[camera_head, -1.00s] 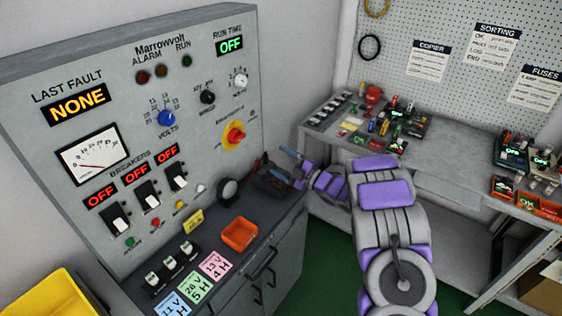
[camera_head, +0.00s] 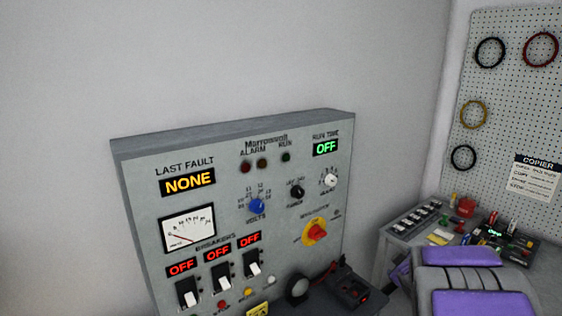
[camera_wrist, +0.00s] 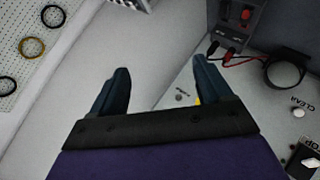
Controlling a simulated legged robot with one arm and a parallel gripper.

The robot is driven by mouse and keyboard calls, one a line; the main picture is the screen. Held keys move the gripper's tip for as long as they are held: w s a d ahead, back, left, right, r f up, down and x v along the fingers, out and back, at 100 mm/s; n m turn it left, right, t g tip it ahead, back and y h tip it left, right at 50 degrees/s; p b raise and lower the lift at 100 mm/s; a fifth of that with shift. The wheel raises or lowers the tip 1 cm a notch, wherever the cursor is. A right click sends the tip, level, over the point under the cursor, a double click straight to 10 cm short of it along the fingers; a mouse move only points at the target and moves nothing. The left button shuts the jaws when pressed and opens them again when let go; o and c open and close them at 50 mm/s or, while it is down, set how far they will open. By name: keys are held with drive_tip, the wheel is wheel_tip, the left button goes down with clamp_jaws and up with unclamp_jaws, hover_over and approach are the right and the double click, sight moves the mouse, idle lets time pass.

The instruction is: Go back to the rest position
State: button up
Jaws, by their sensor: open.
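My gripper (camera_wrist: 162,88) shows in the wrist view with its two dark fingers spread wide and nothing between them. The fingers are apart from the surfaces behind them. In the head view only part of my purple and grey arm shows at the lower right, and the gripper cannot be made out there. The grey control panel (camera_head: 290,165) stands left of my arm. Its last-fault display (camera_head: 187,182) reads NONE, and its run-time display (camera_head: 326,148) and three breaker displays read OFF.
A dark device (camera_head: 352,290) with red and black leads sits right of the panel; it also shows in the wrist view (camera_wrist: 236,22). A cluttered grey bench (camera_head: 395,245) stands at right under a pegboard (camera_head: 510,110) with hanging rings. The wall above the panel is bare.

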drive_tip(key=s+a+m+g+y, duration=0.1)
drive_tip(key=s+a+g, duration=0.3)
drive_tip(key=s, duration=1.1)
drive_tip(key=s+a+m+g+y, duration=0.1)
drive_tip(key=s+a+m+g, duration=0.3)
drive_tip(key=s+a, duration=0.5)
drive_tip(key=s+a+m+g+y, duration=0.1)
drive_tip(key=s+a+g, duration=0.4)
drive_tip(key=s, duration=1.6)
drive_tip(key=shift+s+a+f+m, duration=0.35)
drive_tip(key=shift+a+m, duration=0.5)
drive_tip(key=shift+m, duration=0.05)
